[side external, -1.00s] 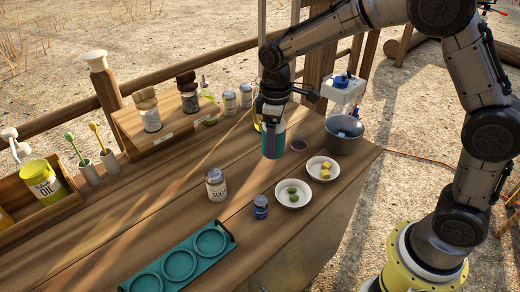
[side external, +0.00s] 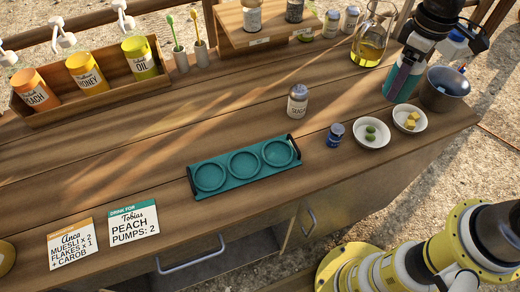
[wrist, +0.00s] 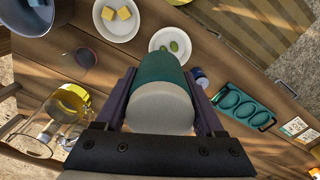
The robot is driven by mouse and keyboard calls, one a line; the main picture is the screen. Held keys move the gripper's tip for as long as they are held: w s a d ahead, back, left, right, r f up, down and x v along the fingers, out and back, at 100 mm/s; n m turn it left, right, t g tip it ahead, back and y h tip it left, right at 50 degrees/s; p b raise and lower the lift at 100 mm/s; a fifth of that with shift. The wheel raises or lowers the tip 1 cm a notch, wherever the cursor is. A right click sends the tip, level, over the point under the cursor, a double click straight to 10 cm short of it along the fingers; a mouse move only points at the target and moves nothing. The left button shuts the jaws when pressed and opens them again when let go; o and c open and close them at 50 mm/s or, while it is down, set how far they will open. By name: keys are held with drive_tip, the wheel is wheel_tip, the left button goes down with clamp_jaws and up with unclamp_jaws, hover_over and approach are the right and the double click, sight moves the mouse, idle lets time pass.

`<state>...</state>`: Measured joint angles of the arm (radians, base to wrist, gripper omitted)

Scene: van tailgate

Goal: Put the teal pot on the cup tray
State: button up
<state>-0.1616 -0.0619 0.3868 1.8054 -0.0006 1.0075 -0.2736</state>
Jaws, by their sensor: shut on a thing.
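The teal pot (side external: 400,88) is in my gripper (side external: 406,76) at the right of the side view, behind the small white dishes. In the wrist view the pot (wrist: 160,75) sits between the two fingers, its pale round end toward the camera. The fingers are shut on its sides. Whether its base touches the table I cannot tell. The cup tray (side external: 246,168) is teal with three round recesses, all empty, and dark end handles. It lies mid-table, left of and nearer the camera than the pot. It also shows at the right in the wrist view (wrist: 243,106).
A sugar jar (side external: 298,101), a small blue jar (side external: 335,134) and a dish of green pieces (side external: 371,135) stand between pot and tray. A dish of yellow cubes (side external: 409,119) and a grey bowl (side external: 444,90) are close to the pot. A glass flask (side external: 372,45) stands behind.

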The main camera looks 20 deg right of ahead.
drive_tip(key=s+a+n, duration=0.2)
drive_tip(key=s+a, duration=0.1)
drive_tip(key=a, duration=0.9)
drive_tip(key=s+a+n, duration=0.2)
drive_tip(key=s+a, duration=0.1)
drive_tip(key=a, duration=0.8)
hover_over(244, 165)
drive_tip(key=f, duration=0.8)
drive_tip(key=shift+s+d+f, duration=0.3)
drive_tip(key=shift+s+d, duration=0.05)
drive_tip(key=shift+d, duration=0.05)
drive_tip(key=shift+w+a+f, duration=0.35)
drive_tip(key=shift+a+f, duration=0.05)
drive_tip(key=shift+f, duration=1.7)
drive_tip(key=shift+f, duration=0.15)
drive_tip(key=o, duration=1.4)
drive_tip(key=shift+o, duration=0.2)
wheel_tip(244, 165, up, 12)
